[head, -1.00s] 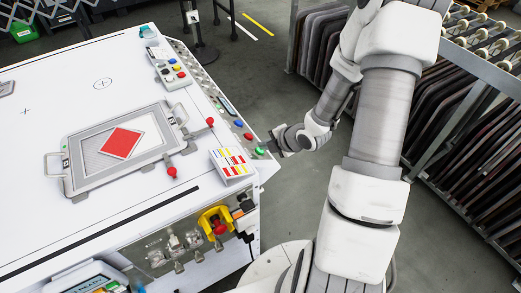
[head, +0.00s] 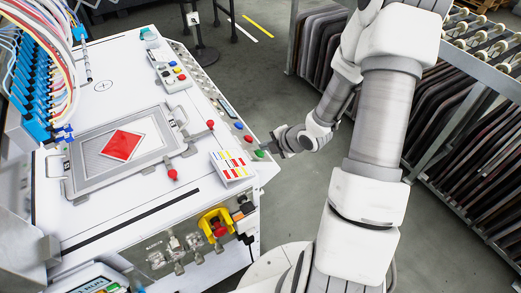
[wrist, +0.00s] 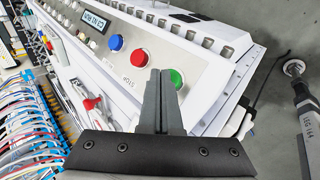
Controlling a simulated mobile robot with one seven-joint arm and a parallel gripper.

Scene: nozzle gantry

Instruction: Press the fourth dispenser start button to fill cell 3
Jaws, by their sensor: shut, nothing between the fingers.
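My gripper (head: 275,143) is shut and empty at the right edge of the white machine, just beside the green button (head: 259,154). In the wrist view, the shut fingers (wrist: 161,74) point at the control strip, and the green button (wrist: 177,79) shows just right of the fingertips, partly hidden by them. A red button (wrist: 140,57) and a blue button (wrist: 116,42) lie to its left, with a small display (wrist: 95,20) beyond. I see no clear contact with the green button. I cannot tell which button is the fourth dispenser start.
A gantry with blue nozzles (head: 38,125) and coloured hoses stands over the machine's left side. A framed tray (head: 92,173) holds a red square (head: 122,145). A colour-striped card (head: 232,165) and a yellow-collared red knob (head: 216,222) sit near the front corner. Racks stand right.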

